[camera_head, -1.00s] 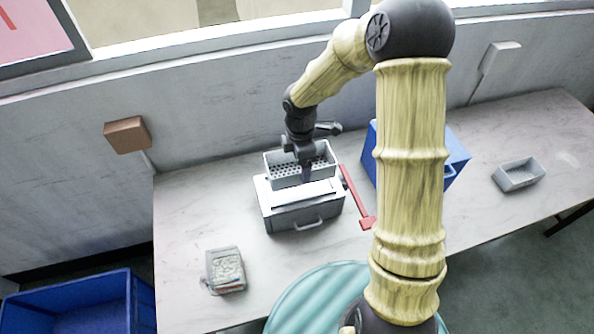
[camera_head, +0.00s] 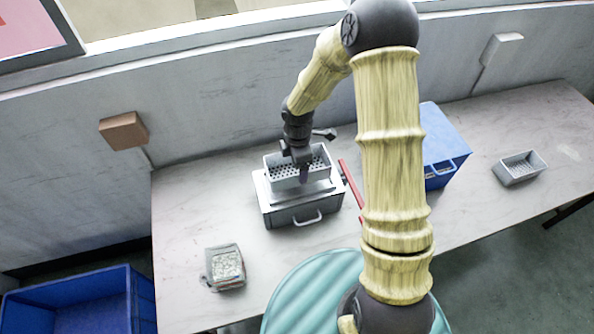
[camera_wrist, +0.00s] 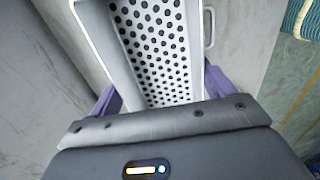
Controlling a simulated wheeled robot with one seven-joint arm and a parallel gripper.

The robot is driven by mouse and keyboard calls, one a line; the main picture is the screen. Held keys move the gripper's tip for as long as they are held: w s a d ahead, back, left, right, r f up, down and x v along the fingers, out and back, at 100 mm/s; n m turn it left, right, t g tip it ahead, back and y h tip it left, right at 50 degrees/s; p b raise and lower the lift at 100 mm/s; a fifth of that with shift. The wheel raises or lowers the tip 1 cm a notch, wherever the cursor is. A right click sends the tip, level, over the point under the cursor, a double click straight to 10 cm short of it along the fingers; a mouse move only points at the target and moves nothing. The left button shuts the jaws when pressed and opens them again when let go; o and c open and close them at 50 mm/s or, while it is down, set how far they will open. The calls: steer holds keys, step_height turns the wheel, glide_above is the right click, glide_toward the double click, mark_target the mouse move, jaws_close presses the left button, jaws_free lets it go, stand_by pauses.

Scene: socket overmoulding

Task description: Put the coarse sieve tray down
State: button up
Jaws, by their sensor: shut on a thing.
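The coarse sieve tray (camera_head: 284,176) is a pale grey rectangular tray with a floor of large round holes. It is at the top of a grey box with a front handle (camera_head: 290,214), mid-table. I cannot tell whether it touches the box. My gripper (camera_head: 303,170) is shut on the tray's near wall, its fingers partly hidden. In the wrist view the perforated tray (camera_wrist: 155,45) stretches away from my gripper, with a purple finger at either side (camera_wrist: 160,100).
A red bar (camera_head: 349,182) lies right of the grey box, partly behind my arm. A blue box (camera_head: 445,135) and a smaller grey tray (camera_head: 520,180) stand further right. A filled bag (camera_head: 224,268) lies front left. The left tabletop is mostly clear.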

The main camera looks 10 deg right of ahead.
mark_target(298, 173)
steer(key=shift+f, duration=0.2)
steer(key=shift+f, duration=1.9)
steer(key=shift+f, duration=0.1)
steer(key=o, duration=1.1)
steer(key=shift+c, duration=0.2)
steer(key=shift+s, duration=0.1)
